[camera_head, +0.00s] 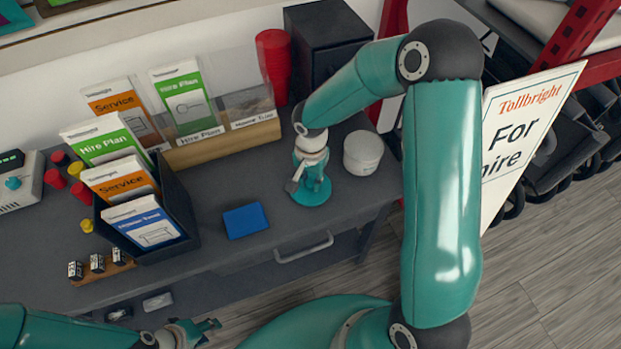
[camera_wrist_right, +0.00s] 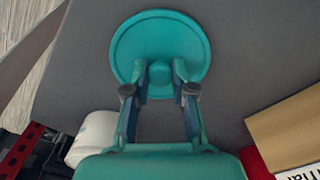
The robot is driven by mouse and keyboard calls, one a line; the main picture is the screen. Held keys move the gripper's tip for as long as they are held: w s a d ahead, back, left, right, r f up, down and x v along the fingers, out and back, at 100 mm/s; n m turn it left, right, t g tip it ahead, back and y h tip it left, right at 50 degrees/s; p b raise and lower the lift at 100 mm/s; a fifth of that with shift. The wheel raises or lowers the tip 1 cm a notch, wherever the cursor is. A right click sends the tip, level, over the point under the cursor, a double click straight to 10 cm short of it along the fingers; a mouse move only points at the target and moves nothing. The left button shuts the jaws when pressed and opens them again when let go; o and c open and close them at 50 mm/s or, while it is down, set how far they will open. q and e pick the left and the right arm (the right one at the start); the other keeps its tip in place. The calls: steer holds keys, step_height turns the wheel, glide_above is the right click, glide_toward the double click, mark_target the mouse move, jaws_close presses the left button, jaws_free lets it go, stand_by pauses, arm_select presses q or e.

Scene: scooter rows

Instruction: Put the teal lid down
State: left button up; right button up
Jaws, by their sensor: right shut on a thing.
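The teal lid (camera_head: 311,197) is a round disc with a knob, at or just above the grey desk top, right of the blue box. I cannot tell whether it touches the desk. In the right wrist view the lid (camera_wrist_right: 160,30) faces the camera, and my right gripper (camera_wrist_right: 160,75) is shut on its central knob. In the head view my right gripper (camera_head: 311,178) points down onto the lid and hides part of it. My left gripper (camera_head: 205,330) is at the bottom edge, in front of the desk and away from the lid; its jaw opening is unclear.
A white round tub (camera_head: 363,155) stands right of the lid. A blue box (camera_head: 245,221) lies to its left. A leaflet rack (camera_head: 225,145) and red cups (camera_head: 273,60) stand behind. A black leaflet box (camera_head: 178,200) is further left. Bare desk lies between blue box and lid.

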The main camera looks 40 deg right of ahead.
mark_target(311, 181)
steer(key=o, duration=0.8)
steer(key=shift+r, duration=0.1)
step_height(311, 181, up, 12)
steer(key=shift+f, duration=0.1)
stand_by(0.3)
stand_by(0.4)
